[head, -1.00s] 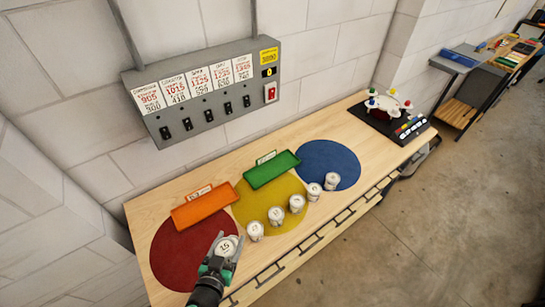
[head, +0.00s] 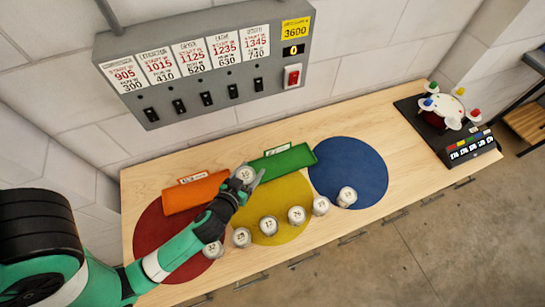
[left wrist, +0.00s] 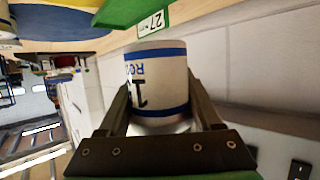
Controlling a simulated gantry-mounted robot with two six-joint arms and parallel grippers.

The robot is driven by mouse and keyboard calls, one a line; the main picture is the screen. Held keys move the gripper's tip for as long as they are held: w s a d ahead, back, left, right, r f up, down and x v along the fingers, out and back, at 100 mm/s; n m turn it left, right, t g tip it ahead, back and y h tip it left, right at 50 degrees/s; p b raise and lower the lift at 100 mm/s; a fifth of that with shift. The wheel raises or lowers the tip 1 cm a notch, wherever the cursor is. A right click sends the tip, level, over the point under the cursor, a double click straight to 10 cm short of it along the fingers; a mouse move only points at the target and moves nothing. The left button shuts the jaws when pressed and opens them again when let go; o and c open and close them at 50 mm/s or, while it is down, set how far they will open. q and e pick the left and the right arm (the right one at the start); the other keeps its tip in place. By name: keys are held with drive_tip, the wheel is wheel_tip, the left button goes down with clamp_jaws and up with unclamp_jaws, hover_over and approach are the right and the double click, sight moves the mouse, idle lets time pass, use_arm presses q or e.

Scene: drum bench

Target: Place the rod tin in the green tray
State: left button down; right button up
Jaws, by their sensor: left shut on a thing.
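The rod tin (head: 246,174) is a pale can with a number on its lid. In the left wrist view the tin (left wrist: 160,72) shows blue bands and a label beginning "Ro". My left gripper (head: 249,178) is shut on its sides. In the head view it is at the left end of the green tray (head: 290,160), near the gap to the orange tray. The green tray (left wrist: 120,12) also shows at the top of the left wrist view, apart from the tin, which seems held above the bench. My right gripper is not in view.
Several similar tins (head: 268,226) stand in a row along the front of the bench. An orange tray (head: 190,195) lies left of the green one. Red, yellow and blue discs (head: 350,170) mark the wood. A switch box (head: 205,75) hangs on the wall behind.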

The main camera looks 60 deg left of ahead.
use_arm(q)
drive_tip(key=w+a+f+b, duration=0.1)
drive_tip(key=w+a+f, duration=0.2)
drive_tip(key=w+a+f+b, duration=0.1)
drive_tip(key=w+a+f, duration=0.2)
drive_tip(key=w+f, duration=0.1)
drive_tip(key=shift+w+a+f, duration=0.1)
drive_tip(key=shift+a+f, duration=0.1)
drive_tip(key=shift+a, duration=0.05)
drive_tip(key=shift+w+a+f, duration=0.2)
drive_tip(key=shift+w+f, duration=0.05)
drive_tip(key=shift+w, duration=0.05)
drive_tip(key=shift+w+a+f+b, duration=0.15)
drive_tip(key=shift+f+b, duration=0.95)
drive_tip(key=shift+f, duration=0.7)
drive_tip(key=shift+f, duration=0.2)
unclamp_jaws()
